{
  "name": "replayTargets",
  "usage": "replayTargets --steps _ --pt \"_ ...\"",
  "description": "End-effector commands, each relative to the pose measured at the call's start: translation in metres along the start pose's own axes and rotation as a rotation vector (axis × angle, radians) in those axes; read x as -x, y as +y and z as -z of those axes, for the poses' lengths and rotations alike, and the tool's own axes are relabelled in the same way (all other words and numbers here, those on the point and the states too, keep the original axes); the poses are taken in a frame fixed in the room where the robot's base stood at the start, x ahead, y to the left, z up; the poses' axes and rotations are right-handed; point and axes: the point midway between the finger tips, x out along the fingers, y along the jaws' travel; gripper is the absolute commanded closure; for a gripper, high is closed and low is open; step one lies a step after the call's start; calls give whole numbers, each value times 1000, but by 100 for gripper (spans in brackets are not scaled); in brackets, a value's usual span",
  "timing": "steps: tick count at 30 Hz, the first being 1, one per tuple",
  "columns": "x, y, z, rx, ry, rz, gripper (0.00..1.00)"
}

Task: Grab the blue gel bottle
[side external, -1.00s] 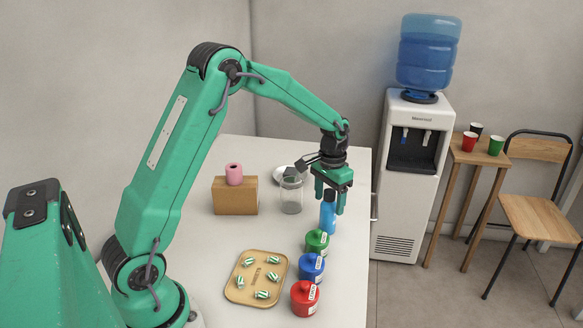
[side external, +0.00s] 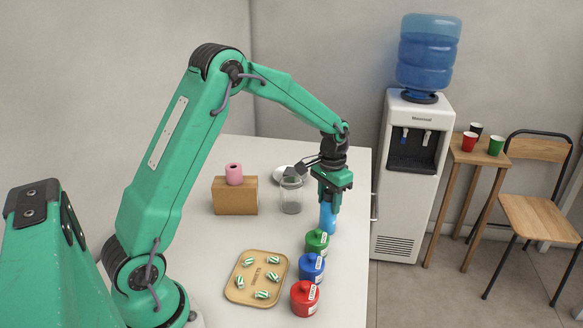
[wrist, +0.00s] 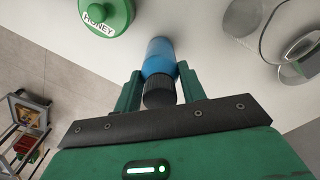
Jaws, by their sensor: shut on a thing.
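The blue gel bottle (side external: 327,219) stands on the white counter, behind the green jar in the side view. In the wrist view the blue bottle (wrist: 160,56) shows its dark ribbed cap between the two fingers. My gripper (side external: 328,204) is above it, with its fingers down around its upper part. In the wrist view my gripper (wrist: 160,85) is shut on the bottle just below the cap. The bottle looks upright and its base seems to rest on the counter.
A green jar (side external: 317,242) labelled HONEY is close to the bottle, with a blue jar (side external: 311,268) and a red jar (side external: 304,298) in line. A glass jar (side external: 290,197) and a wooden box (side external: 235,196) stand to the left. A sweets tray (side external: 256,278) lies near the front.

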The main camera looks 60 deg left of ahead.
Motion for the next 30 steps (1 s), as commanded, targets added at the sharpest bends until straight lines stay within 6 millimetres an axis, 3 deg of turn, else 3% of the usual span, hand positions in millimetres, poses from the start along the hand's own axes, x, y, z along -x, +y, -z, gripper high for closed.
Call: replayTargets --steps 11,19,30 --pt "10 0 1 0 3 0 85" --pt "45 1 1 -1 5 1 85" --pt "82 63 -27 -5 4 0 85"
